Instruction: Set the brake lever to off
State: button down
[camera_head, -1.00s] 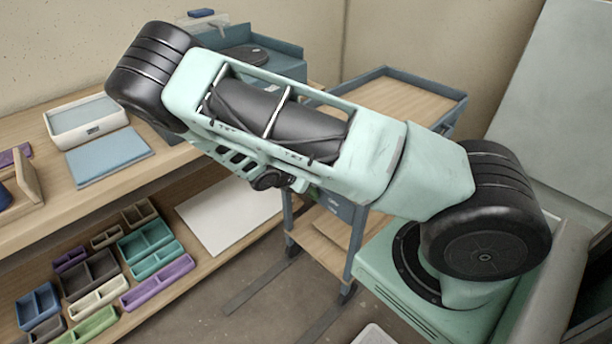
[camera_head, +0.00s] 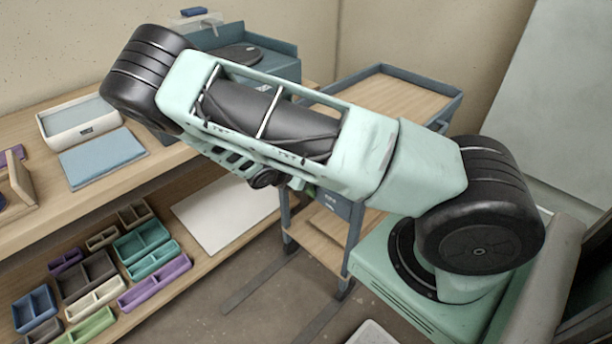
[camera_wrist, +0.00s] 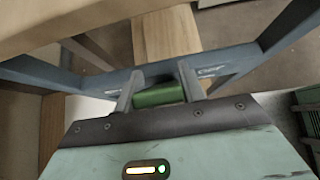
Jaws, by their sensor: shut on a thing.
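The brake lever shows as a green handle (camera_wrist: 160,96) in the wrist view, in front of the blue-grey rail of a cart. A small piece of green (camera_head: 311,190) also shows under my arm in the head view. My gripper (camera_wrist: 157,88) is shut on the green handle, one finger at each side of it. My arm hides the gripper in the head view. Small pale lettering marks the rail beside the fingers, too small to read. I cannot tell which setting the lever stands at.
The blue-grey cart (camera_head: 454,108) has a wooden top and lower shelf. At left, a wooden bench (camera_head: 165,165) holds a white box (camera_head: 80,120) and a blue pad (camera_head: 102,158). Several coloured trays (camera_head: 145,240) lie on its lower shelf. Bare floor shows below the cart.

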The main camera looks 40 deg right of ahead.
jog(key=shift+w+d+r, duration=0.1)
jog(key=shift+d+r, duration=0.1)
jog(key=shift+r, duration=0.05)
dwell(0.4)
jog(key=c, duration=0.9)
grip_release()
jog(key=shift+o, duration=0.3)
jog(key=shift+a+f, duration=0.1)
jog(key=shift+a, duration=0.1)
jog(key=v, duration=1.7)
jog(key=shift+p, duration=0.45)
jog(key=shift+a, duration=0.1)
